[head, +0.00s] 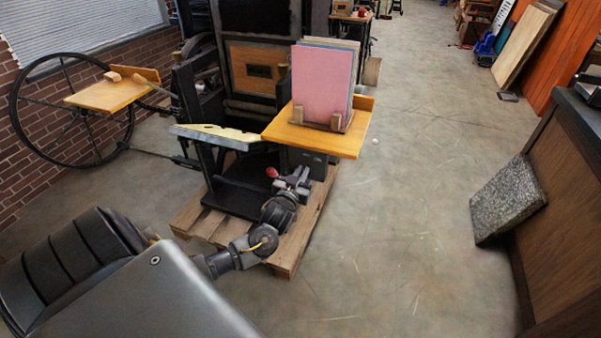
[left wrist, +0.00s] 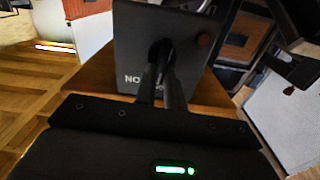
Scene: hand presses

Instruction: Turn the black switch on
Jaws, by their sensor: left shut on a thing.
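A dark box (left wrist: 137,30) with white lettering, partly hidden, fills the middle of the left wrist view. It also shows under the wooden shelf of the press in the head view (head: 318,164). The black switch (left wrist: 161,47) is a dark round shape on the face of the box, largely covered by my fingers. My left gripper (left wrist: 162,68) is shut on it, with both fingers reaching to the box face. In the head view my left gripper (head: 303,178) is at the front of the box. The switch's setting cannot be told. My right gripper is not in view.
A dull red button (left wrist: 204,40) is on the box, right of the switch. A red knob (head: 271,172) is close left of my gripper. A wooden shelf (head: 343,142) with pink sheets (head: 322,85) is above.

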